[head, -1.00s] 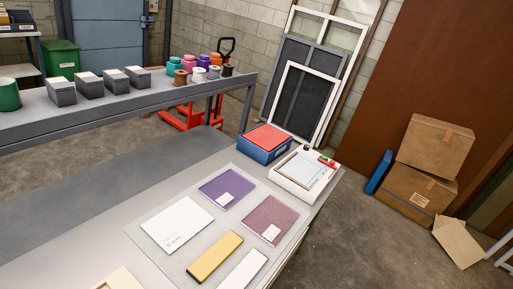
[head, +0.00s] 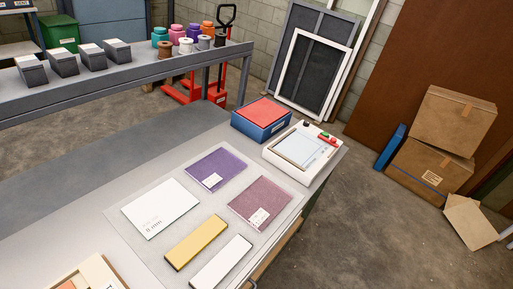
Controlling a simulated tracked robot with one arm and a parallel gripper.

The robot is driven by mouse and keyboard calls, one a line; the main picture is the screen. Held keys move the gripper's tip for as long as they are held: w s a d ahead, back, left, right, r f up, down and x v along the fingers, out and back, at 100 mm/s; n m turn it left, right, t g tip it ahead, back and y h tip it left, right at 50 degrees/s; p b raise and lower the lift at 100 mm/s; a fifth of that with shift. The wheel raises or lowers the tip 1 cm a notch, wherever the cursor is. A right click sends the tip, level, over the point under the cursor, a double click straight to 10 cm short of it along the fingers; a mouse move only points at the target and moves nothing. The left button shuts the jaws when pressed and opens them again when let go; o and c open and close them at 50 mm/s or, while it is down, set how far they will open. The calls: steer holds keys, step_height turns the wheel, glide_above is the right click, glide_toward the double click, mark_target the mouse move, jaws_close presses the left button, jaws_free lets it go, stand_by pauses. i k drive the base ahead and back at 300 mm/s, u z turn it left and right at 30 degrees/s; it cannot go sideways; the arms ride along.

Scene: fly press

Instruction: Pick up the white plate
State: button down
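A flat white plate (head: 161,208) with small grey print near its lower left edge lies on a pale mat (head: 213,222) on the grey bench. A purple plate (head: 216,169) and a mauve plate (head: 260,202) lie to its right, each with a white label. A yellow bar (head: 196,242) and a white bar (head: 221,263) lie below it. The white plate is fully visible and nothing covers it. My gripper is not in view.
A blue box with a red top (head: 262,118) and a white device (head: 303,149) stand at the bench's far right end. A wooden tray (head: 97,271) is at lower left, partly cut off. A raised shelf (head: 120,88) bears boxes and spools.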

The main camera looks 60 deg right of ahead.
mark_target(219, 267)
steer(key=z, duration=0.9)
steer(key=k, duration=1.05)
steer(key=z, duration=0.1)
